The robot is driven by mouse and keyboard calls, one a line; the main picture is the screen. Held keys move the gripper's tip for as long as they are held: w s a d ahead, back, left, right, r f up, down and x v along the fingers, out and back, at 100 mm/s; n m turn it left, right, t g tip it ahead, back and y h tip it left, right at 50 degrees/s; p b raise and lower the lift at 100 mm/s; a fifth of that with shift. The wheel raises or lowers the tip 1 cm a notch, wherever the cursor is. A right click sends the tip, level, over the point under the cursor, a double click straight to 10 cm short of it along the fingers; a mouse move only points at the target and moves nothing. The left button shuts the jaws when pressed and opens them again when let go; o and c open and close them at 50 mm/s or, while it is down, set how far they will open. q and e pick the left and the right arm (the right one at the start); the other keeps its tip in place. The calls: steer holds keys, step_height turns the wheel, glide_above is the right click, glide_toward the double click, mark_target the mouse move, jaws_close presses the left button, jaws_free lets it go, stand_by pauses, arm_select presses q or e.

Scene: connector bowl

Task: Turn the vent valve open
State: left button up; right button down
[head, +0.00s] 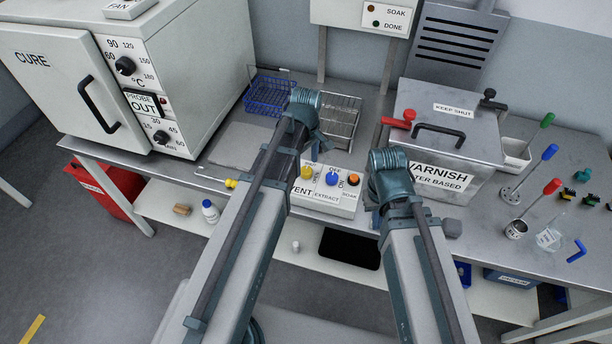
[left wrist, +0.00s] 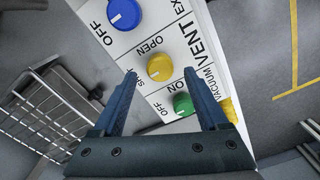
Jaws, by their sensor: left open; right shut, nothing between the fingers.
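The vent valve is a yellow knob (left wrist: 160,67) on a white control panel (head: 321,202), marked OPEN on one side; the word on its other side is partly covered. The knob also shows in the head view (head: 307,172). Which way it points is too small to tell. My left gripper (left wrist: 160,77) is open. Its fingertips show to either side of the yellow knob in the left wrist view; I cannot tell whether they touch it.
A blue knob (left wrist: 123,13) and a green knob (left wrist: 183,104) flank the yellow one closely. A wire rack (head: 341,119) and blue basket (head: 268,92) stand behind. The varnish tank (head: 447,105) is to the right, the cure oven (head: 75,75) to the left.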

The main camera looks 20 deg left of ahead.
mark_target(306, 169)
arm_select(q)
steer(key=shift+f+b, duration=0.95)
steer(key=shift+f, duration=0.6)
arm_select(e)
step_height(306, 169, down, 3)
arm_select(q)
steer(key=shift+r, duration=0.1)
steer(key=shift+c, duration=0.3)
jaws_close()
